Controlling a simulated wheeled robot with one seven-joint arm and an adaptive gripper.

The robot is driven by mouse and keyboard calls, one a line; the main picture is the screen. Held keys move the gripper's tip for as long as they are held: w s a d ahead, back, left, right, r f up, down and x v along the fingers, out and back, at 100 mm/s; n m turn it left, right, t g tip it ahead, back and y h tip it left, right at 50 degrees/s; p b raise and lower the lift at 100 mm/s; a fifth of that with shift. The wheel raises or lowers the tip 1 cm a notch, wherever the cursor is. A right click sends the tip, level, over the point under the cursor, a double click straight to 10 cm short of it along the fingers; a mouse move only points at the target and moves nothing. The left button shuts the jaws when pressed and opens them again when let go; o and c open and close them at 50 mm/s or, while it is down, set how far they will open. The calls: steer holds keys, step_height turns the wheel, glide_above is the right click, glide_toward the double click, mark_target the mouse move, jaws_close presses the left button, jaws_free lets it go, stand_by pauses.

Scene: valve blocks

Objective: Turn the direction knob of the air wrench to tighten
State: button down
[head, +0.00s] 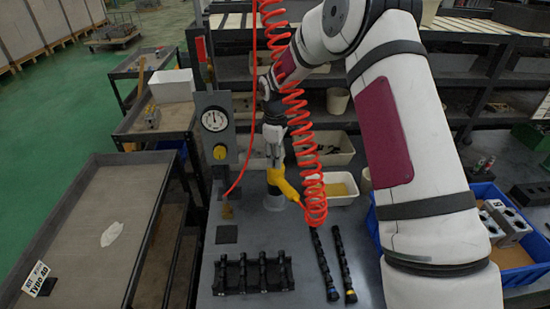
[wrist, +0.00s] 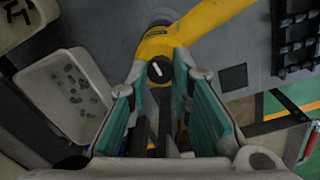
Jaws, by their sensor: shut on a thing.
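The yellow air wrench (head: 287,187) is upright on a round grey base on the bench, with its handle slanting down to the right. It also shows in the wrist view (wrist: 202,20). Its black direction knob (wrist: 159,69) has a white mark that leans slightly from upper left to lower right. My gripper (wrist: 160,72) points down at the wrench from above, its teal-padded fingers shut on the knob from both sides. In the head view my gripper (head: 274,163) sits over the wrench head and hides the knob.
A red coiled hose (head: 298,120) hangs close beside my gripper. A gauge panel (head: 215,135) stands to the left. A black rack (head: 253,274) and two dark bars (head: 333,262) lie in front. White bins (head: 326,150) stand behind; a blue crate (head: 513,263) is at right.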

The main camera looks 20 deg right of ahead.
steer(key=m+b, duration=0.1)
steer(key=m, duration=0.2)
steer(key=shift+a+f+m, duration=0.1)
steer(key=shift+m, duration=0.3)
steer(key=m+b, duration=0.2)
steer(key=m, duration=0.1)
steer(key=shift+m, duration=0.3)
steer(key=m+b, duration=0.1)
steer(key=m, duration=0.2)
steer(key=shift+m, duration=0.3)
steer(key=shift+m+b, duration=0.55)
steer(key=shift+m, duration=1.25)
steer(key=shift+g, duration=0.3)
steer(key=c, duration=1.4)
jaws_free()
